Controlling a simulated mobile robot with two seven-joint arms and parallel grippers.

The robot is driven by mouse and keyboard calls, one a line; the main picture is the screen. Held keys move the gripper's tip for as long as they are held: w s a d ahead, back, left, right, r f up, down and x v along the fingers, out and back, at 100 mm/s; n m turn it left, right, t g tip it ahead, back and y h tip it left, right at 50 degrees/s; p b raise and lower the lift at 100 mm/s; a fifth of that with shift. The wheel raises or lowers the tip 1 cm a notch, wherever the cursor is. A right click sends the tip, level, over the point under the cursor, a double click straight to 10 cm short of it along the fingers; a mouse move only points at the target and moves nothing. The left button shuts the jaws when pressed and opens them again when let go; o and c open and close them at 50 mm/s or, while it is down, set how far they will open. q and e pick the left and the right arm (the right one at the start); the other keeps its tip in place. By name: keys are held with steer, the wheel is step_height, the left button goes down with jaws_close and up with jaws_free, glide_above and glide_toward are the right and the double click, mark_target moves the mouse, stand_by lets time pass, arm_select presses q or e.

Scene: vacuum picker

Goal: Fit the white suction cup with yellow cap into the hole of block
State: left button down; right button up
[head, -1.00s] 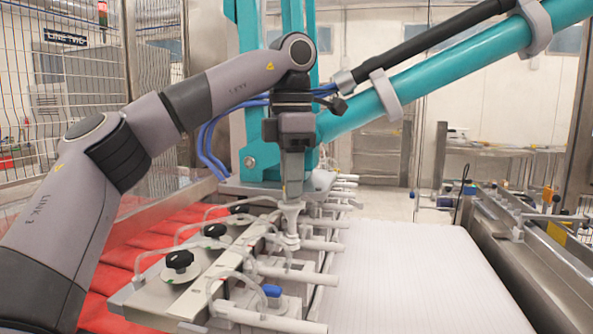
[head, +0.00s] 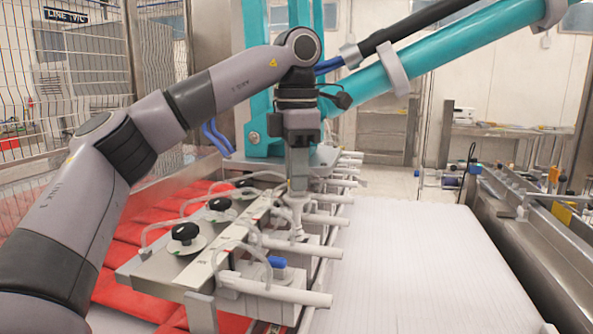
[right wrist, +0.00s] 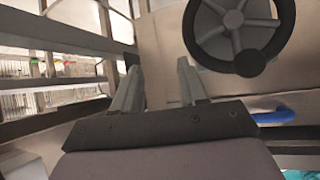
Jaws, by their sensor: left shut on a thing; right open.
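My left gripper (head: 298,188) points straight down over the picker's row of blocks and is shut on the white suction cup (head: 297,212). The cup is upright, and its lower end is among the white tubes, close over or at a pale block (head: 312,252). I cannot tell whether it touches the block or enters the hole. No yellow cap shows; the fingers may hide it, and the hole is hidden too. My right gripper (right wrist: 160,72) shows only in the right wrist view, with its two fingers apart and nothing between them.
White tubes (head: 325,222) stick out rightward beside the cup. Black knobs (head: 185,233) and a blue fitting (head: 277,262) sit on the picker. A teal beam (head: 450,58) slants behind my left arm. A white conveyor (head: 410,260) lies right. A dark handwheel (right wrist: 240,35) is near my right gripper.

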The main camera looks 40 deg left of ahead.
mark_target(297, 227)
arm_select(q)
steer(key=shift+f, duration=0.15)
steer(key=shift+f+b, duration=0.65)
steer(key=shift+f, duration=0.6)
steer(key=shift+f+b, duration=0.85)
steer(key=shift+f, duration=0.55)
steer(key=shift+f+b, duration=0.85)
steer(key=shift+f, duration=0.4)
steer(key=c, duration=1)
jaws_free()
